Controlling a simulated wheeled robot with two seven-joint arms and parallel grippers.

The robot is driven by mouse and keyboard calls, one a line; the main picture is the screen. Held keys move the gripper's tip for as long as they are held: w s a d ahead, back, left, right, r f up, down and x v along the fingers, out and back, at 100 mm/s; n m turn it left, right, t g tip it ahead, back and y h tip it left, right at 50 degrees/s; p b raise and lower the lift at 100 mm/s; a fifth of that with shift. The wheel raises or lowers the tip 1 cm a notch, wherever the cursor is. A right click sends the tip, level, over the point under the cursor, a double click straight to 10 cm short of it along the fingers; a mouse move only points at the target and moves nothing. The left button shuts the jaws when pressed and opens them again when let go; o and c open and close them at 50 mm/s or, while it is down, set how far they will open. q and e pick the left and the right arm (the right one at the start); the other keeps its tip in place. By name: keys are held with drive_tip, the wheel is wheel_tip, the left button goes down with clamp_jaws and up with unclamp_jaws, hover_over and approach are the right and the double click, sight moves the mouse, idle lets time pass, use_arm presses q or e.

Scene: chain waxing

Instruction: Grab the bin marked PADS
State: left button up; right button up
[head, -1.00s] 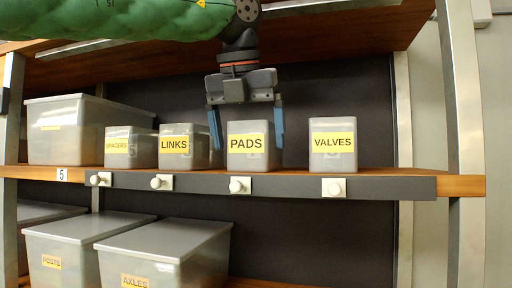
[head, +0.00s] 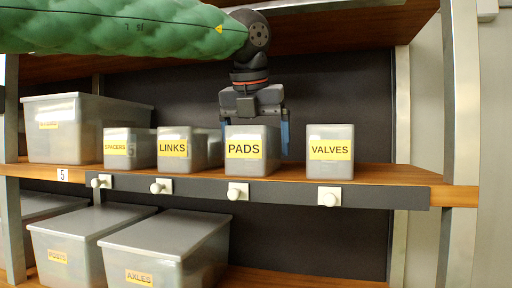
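The PADS bin (head: 253,166), a small grey translucent box with a yellow label, stands upright on the middle shelf between the LINKS bin and the VALVES bin. My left gripper (head: 254,138) comes down from above, open, with its palm just over the back part of the bin. Its right blue finger is beside the bin's right side. Its left finger is mostly hidden behind the bin's left edge. I cannot tell whether either finger touches the bin. My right gripper is not in view.
The LINKS bin (head: 173,163) stands close on the left, with the SPACERS bin (head: 116,162) beyond it. The VALVES bin (head: 330,165) stands to the right across a gap. White knobs line the shelf's front edge (head: 285,190). Another shelf board (head: 340,30) is overhead.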

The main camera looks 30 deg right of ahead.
use_arm(q)
drive_tip(key=shift+f, duration=0.1)
idle(0.3)
drive_tip(key=shift+f+b, duration=0.2)
drive_tip(key=shift+b, duration=0.2)
drive_tip(key=shift+s+a+f+b, duration=0.1)
drive_tip(key=shift+a+b, duration=0.05)
drive_tip(key=shift+b, duration=0.15)
idle(0.6)
drive_tip(key=shift+c, duration=0.4)
drive_tip(key=c, duration=1)
